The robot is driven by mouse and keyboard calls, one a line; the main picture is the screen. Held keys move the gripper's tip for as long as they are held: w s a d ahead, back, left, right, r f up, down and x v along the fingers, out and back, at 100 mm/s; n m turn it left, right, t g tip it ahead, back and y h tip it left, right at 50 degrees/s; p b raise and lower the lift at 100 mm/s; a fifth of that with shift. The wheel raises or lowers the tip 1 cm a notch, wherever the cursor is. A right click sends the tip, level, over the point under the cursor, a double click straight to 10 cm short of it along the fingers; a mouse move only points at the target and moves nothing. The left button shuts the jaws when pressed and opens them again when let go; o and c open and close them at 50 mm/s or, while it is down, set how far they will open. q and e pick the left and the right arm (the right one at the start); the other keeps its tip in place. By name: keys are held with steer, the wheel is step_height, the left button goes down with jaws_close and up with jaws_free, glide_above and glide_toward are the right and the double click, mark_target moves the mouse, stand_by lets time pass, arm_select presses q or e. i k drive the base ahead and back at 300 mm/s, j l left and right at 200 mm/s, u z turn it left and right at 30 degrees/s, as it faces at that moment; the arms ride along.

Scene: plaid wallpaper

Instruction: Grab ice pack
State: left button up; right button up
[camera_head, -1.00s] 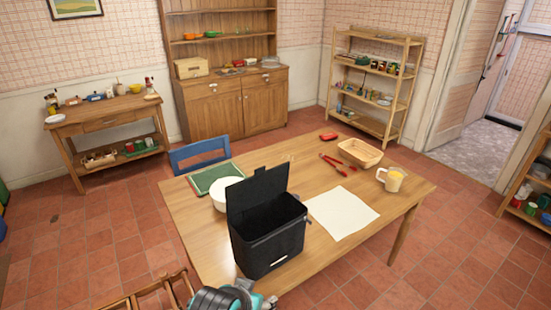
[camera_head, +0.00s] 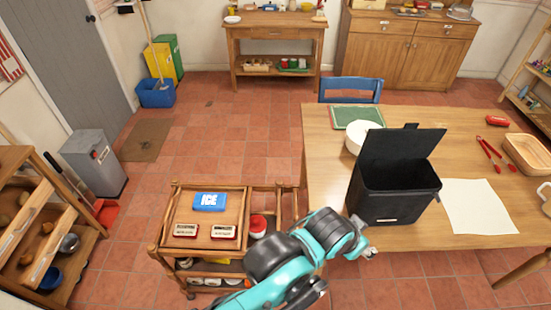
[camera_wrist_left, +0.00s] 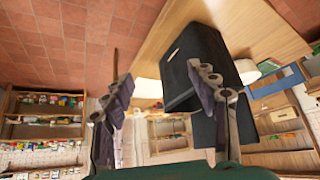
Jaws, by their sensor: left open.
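The ice pack (camera_head: 209,201) is a small blue block with white lettering. It lies flat on the top of a wooden trolley (camera_head: 178,216) in the head view. My left gripper (camera_head: 368,253) is beside the front edge of the table, right of the trolley and well apart from the ice pack. In the left wrist view the two fingers of my left gripper (camera_wrist_left: 170,105) are spread with nothing between them. The black cooler box (camera_head: 392,195) stands on the table with its lid raised, and it also shows in the left wrist view (camera_wrist_left: 185,60). My right gripper is not in view.
Two small labelled tins (camera_head: 186,230) lie in front of the ice pack on the trolley. The table (camera_head: 460,160) holds a white bowl (camera_head: 355,138), a white cloth (camera_head: 478,207), red tongs (camera_head: 492,155) and a basket. A grey bin (camera_head: 97,163) stands left.

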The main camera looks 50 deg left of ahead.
mark_target(202, 201)
steer(key=u, duration=2.55)
steer(key=i+j+z, duration=0.4)
steer(key=j, duration=0.25)
steer(key=i+j+z, duration=0.2)
steer(key=j, duration=0.2)
steer(key=i+j+z, duration=0.2)
steer(key=j, duration=0.2)
